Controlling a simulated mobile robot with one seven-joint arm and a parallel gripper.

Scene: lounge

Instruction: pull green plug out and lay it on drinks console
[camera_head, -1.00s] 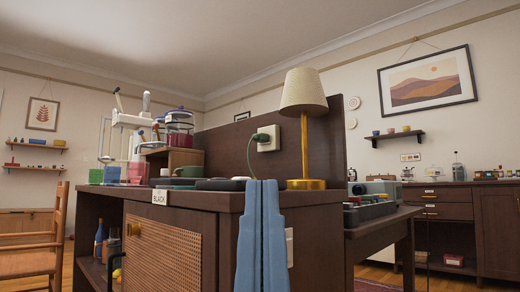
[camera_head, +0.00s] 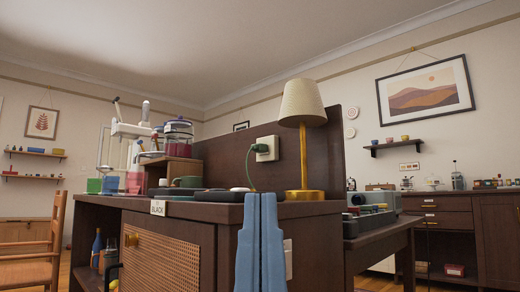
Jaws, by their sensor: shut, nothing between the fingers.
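The green plug (camera_head: 256,149) sits in a cream wall socket (camera_head: 269,148) on the dark upright panel behind the cabinet top. Its green cord hangs down from it to the top, where its lower end passes behind my gripper. My gripper (camera_head: 260,196) shows as two blue fingers at the bottom centre, pressed together and empty. The fingertips appear below the plug in the picture, in front of the cabinet's edge. The dark wood cabinet (camera_head: 210,212), with a cane door and bottles on its open shelf, looks like the drinks console.
A lamp with a gold base (camera_head: 305,194) stands close to the right of the socket. A side table (camera_head: 385,226) adjoins at right.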

